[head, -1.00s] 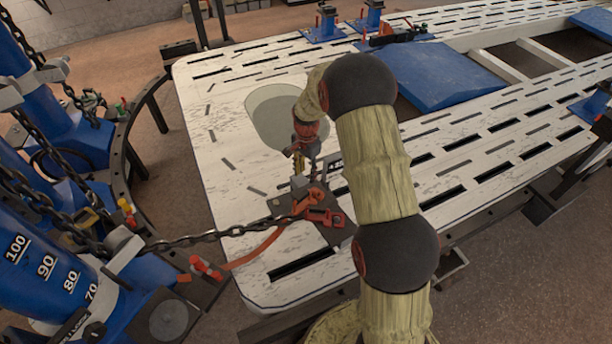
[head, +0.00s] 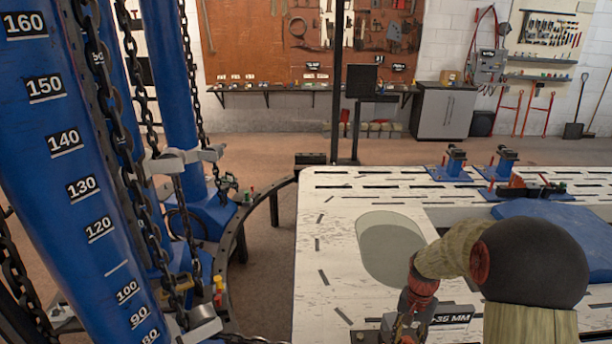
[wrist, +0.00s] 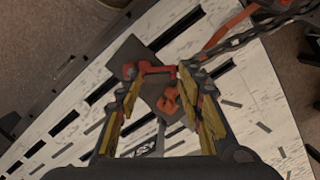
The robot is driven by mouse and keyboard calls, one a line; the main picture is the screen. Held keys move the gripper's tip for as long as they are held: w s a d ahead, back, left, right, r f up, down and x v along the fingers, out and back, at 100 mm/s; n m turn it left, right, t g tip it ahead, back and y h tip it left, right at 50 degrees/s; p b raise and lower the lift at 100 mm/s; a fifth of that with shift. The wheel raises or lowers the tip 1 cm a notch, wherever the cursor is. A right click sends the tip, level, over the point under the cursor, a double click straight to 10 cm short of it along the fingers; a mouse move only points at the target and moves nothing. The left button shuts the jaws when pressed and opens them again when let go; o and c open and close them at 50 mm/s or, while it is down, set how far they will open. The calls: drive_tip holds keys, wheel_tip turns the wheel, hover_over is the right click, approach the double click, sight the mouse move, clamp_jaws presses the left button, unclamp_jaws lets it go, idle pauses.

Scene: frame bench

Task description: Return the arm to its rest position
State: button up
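My arm (head: 530,270) reaches over the white slotted bench from the lower right in the head view. My gripper (head: 402,332) is at the bottom edge there, partly cut off. In the wrist view my gripper (wrist: 164,76) has its two yellow-padded fingers spread wide apart. An orange-red clamp (wrist: 168,98) on a dark plate (wrist: 150,58) shows between and beyond the fingers. I see nothing held, and the exact gap to the clamp cannot be told.
The white bench (head: 325,235) has an oval opening (head: 390,250) and a blue panel (head: 550,215). Blue towers (head: 65,150) with hanging chains stand at left. A chain (wrist: 245,38) and orange strap (wrist: 228,30) run near the clamp. A tool wall is behind.

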drive_tip(key=s+a+r+n+t, duration=0.2)
drive_tip(key=s+a+r, duration=0.1)
drive_tip(key=s+r, duration=0.4)
drive_tip(key=s+a+r+n+t, duration=0.2)
drive_tip(key=s+a+r, duration=0.1)
drive_tip(key=s+r, duration=0.5)
drive_tip(key=s+a+r+n+t, duration=0.3)
drive_tip(key=s+r, duration=0.5)
drive_tip(key=r, duration=0.5)
drive_tip(key=shift+a, duration=0.35)
drive_tip(key=shift+f, duration=0.1)
